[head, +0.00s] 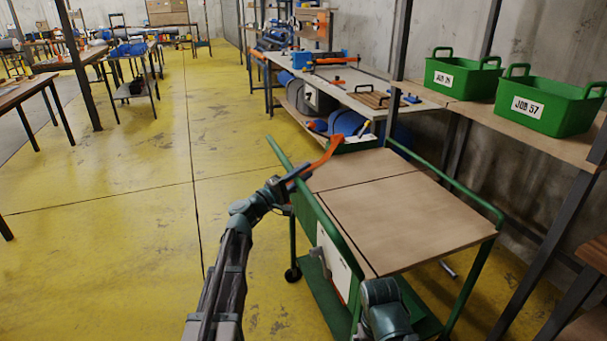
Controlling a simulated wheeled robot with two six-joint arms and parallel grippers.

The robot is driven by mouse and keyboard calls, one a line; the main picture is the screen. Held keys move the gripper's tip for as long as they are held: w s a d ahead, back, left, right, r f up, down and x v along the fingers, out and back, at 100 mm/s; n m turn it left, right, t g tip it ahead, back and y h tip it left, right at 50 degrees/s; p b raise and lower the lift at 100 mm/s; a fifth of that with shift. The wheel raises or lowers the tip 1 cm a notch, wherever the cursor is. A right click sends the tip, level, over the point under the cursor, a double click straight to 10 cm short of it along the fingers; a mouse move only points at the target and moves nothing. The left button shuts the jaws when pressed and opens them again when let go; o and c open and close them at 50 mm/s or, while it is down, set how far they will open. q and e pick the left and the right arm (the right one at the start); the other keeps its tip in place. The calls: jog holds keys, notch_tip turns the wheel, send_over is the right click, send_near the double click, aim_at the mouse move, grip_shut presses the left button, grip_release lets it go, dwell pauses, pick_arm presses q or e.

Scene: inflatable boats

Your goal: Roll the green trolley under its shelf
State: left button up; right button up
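The green trolley (410,220) stands upright on the yellow floor, with a brown wooden top, green side rails and a lower green deck. Its shelf (470,111) is a wooden board on dark posts to the right, bearing two green bins; the trolley stands in front of and left of it.
The green bins (462,75) and (552,104) sit on the shelf board. A dark post stands at the shelf's right front. A workbench (350,85) with tools and blue rolls lies behind the trolley. Open yellow floor (120,190) spreads to the left.

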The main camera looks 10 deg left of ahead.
pick_arm(q)
grip_shut()
dwell(0.9)
